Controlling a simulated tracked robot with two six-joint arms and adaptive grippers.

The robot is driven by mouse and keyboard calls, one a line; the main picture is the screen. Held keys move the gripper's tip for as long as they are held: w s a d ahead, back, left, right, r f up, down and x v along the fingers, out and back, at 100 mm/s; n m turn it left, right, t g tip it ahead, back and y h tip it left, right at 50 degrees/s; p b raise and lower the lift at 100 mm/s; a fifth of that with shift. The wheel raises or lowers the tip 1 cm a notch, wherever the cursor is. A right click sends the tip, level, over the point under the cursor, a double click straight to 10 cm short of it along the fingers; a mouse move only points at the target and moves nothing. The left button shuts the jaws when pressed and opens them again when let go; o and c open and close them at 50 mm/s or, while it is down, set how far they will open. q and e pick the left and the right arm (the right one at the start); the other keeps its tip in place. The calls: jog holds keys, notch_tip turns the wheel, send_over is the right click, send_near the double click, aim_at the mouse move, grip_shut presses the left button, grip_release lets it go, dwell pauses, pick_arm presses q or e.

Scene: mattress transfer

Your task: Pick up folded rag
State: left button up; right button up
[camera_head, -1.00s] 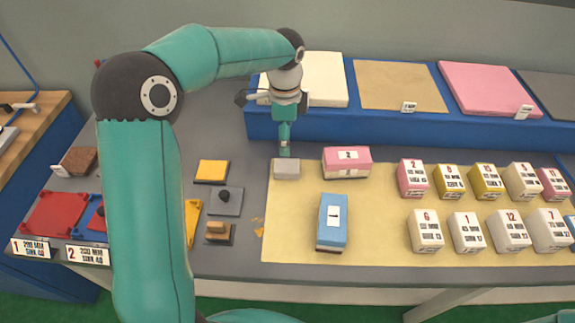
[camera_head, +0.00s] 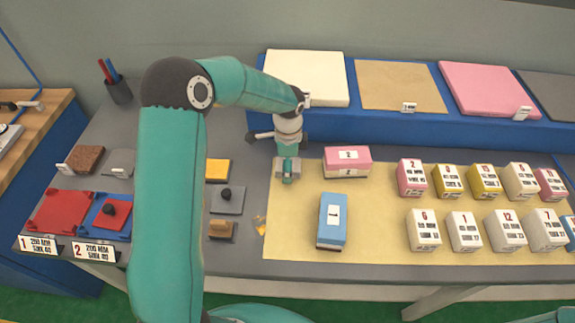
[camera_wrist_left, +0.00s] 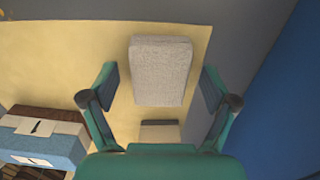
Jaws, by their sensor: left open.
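The folded rag (camera_wrist_left: 164,58) is a light grey cloth block. In the left wrist view it lies near the edge of the yellow mat (camera_wrist_left: 60,60), between and slightly beyond my fingertips. My left gripper (camera_wrist_left: 160,80) is open, with a finger on each side and visible gaps to the rag. In the head view my left gripper (camera_head: 287,178) points down over the mat's left end and hides most of the rag. Contact cannot be told. My right gripper is not in view.
A pink block (camera_head: 347,161) and a blue block (camera_head: 332,220) stand close to the right of the gripper. Several numbered boxes (camera_head: 465,230) stand farther right. A blue ledge (camera_head: 400,128) with flat pads runs behind. Small pieces (camera_head: 227,200) lie to the left.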

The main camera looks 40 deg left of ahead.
pick_arm(q)
jog(key=c, duration=1)
jog(key=shift+r, duration=0.1)
notch_tip(320, 180, up, 20)
jog(key=shift+f+b, duration=0.1)
jog(key=shift+b, duration=0.45)
